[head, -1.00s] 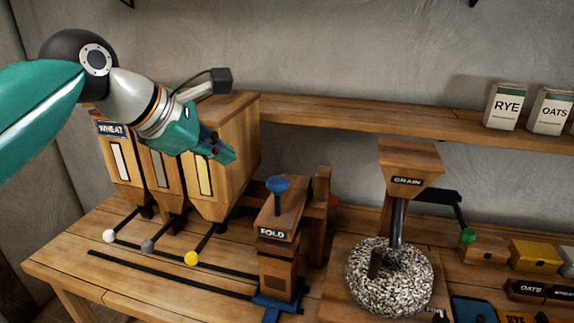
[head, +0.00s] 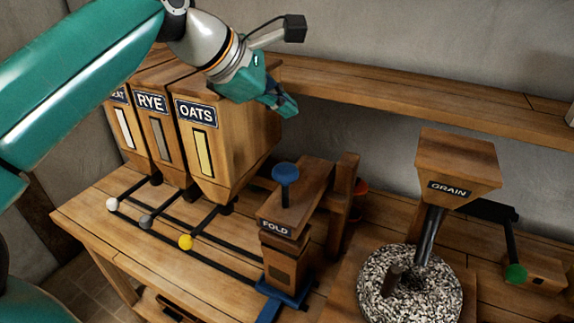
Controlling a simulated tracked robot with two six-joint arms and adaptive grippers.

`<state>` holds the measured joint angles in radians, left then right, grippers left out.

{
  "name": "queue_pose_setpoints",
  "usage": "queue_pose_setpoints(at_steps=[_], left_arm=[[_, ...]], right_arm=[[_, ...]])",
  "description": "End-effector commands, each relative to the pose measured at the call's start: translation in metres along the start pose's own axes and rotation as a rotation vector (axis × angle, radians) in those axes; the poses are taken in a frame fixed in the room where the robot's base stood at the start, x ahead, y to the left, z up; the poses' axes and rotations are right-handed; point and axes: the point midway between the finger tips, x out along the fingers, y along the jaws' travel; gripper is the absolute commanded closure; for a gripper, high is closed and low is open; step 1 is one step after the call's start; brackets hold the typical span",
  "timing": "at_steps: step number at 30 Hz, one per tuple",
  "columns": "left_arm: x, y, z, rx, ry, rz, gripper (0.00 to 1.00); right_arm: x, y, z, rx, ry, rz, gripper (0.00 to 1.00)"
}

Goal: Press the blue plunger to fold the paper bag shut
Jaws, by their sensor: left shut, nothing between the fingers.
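The blue plunger (head: 286,173) stands up from the top of the wooden block labelled FOLD (head: 290,205), with its round head raised on a stem. Below the block is a brown box-like shape (head: 282,262), which may be the paper bag, above a blue base (head: 284,291). My left gripper (head: 288,106) is shut and empty, above the plunger and apart from it, beside the OATS bin. My right gripper is not in view.
Wooden bins labelled RYE (head: 151,103) and OATS (head: 197,112) stand left, with ball-ended levers in front. The GRAIN hopper (head: 457,165) and speckled millstone (head: 410,285) stand right. A wooden shelf (head: 400,100) runs along the wall behind.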

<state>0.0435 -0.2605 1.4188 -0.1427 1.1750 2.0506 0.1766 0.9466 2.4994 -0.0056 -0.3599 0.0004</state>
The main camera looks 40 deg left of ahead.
Motion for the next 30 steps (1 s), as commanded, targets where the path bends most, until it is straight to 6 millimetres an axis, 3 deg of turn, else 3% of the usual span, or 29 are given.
queue_pose_setpoints(at_steps=[8, 19, 30], left_arm=[[0.015, -0.011, -0.01, 0.0, 0.0, -0.001, 1.0], [0.049, -0.035, -0.035, 0.001, -0.001, -0.001, 1.0], [0.062, -0.045, -0.044, 0.001, -0.002, -0.001, 1.0]], right_arm=[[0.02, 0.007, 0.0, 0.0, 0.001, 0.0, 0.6], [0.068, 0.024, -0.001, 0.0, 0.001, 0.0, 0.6], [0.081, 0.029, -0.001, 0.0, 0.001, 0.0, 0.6]])
